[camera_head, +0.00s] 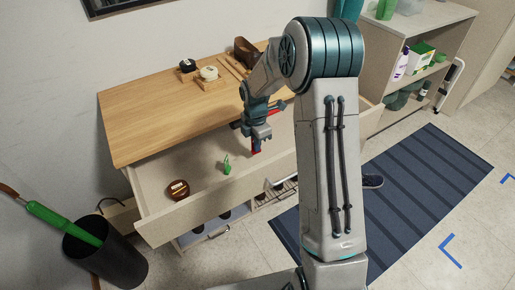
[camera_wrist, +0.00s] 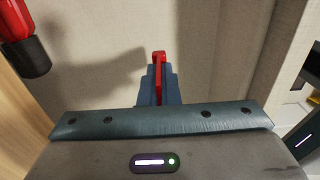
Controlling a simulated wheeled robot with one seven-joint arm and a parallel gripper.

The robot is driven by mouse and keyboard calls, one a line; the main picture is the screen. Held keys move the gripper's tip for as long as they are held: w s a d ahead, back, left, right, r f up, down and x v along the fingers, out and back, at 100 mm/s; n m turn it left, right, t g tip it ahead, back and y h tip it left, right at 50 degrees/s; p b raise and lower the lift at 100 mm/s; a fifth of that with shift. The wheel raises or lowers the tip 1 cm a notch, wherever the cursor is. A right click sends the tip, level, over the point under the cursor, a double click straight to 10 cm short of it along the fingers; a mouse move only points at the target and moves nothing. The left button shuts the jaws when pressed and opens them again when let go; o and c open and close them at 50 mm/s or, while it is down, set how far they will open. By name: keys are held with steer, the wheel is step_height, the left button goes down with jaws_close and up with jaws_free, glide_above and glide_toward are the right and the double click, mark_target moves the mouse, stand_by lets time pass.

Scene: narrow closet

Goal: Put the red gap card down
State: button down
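My gripper (camera_head: 257,146) points down into the open drawer of the wooden dresser. It is shut on the red gap card (camera_wrist: 158,78), which shows edge-on as a thin red strip between the blue fingers in the wrist view. The pale drawer floor (camera_wrist: 95,75) lies beneath the fingers. I cannot tell whether the card touches it.
A red thing with a black end (camera_wrist: 28,45) lies near the drawer's back side. A small green item (camera_head: 227,165) and a round brown tin (camera_head: 178,190) sit in the drawer's left part. Bare drawer floor (camera_head: 200,165) shows around them. Several items stand on the dresser top (camera_head: 150,115).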

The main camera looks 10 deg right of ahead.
mark_target(253, 151)
steer(key=f, duration=0.1)
steer(key=a+f, duration=0.1)
steer(key=f, duration=0.1)
steer(key=shift+w+a+f, duration=0.35)
steer(key=shift+a+f, duration=0.05)
steer(key=shift+w+f, duration=0.15)
steer(key=shift+f, duration=0.1)
steer(key=shift+s+d+r, duration=0.2)
steer(key=shift+s+d, duration=0.2)
steer(key=shift+d, duration=0.15)
steer(key=shift+a+f, duration=0.1)
steer(key=shift+f, duration=0.1)
steer(key=c, duration=1.7)
jaws_free()
steer(key=shift+w, duration=0.1)
steer(key=shift+r, duration=0.2)
